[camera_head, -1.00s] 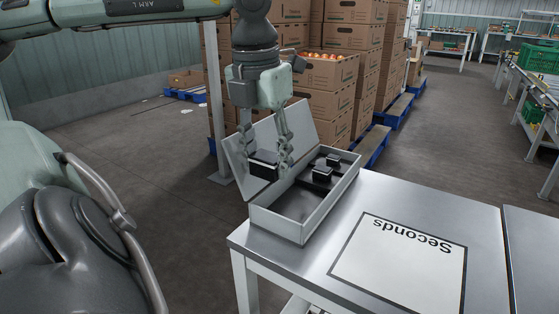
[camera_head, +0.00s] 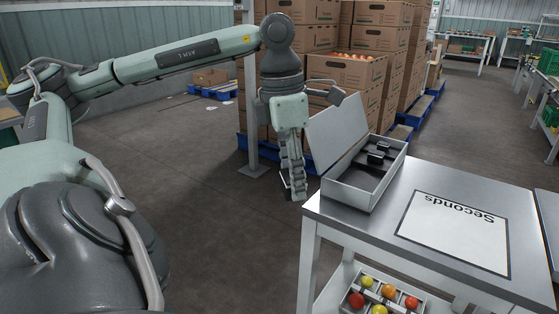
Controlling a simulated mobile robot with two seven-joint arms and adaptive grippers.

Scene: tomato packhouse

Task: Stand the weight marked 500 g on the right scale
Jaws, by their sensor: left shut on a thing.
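My left gripper (camera_head: 293,188) hangs fingers down in front of the open case, left of the table and clear of it. Its fingers are shut on a dark block-shaped weight, which they now mostly hide; I cannot read its mark. The grey case (camera_head: 352,194) stands on the table's far left corner, with its lid (camera_head: 337,132) raised. Dark weights (camera_head: 376,158) are still inside it, too small to read. No scale shows in this view. My right gripper is not in view.
The steel table (camera_head: 380,222) has a white sheet (camera_head: 455,235) reading "Seconds", and the table top around it is clear. A crate of tomatoes (camera_head: 357,290) is on the shelf below. Stacked cartons (camera_head: 368,83) stand behind. Open floor (camera_head: 200,220) lies left.

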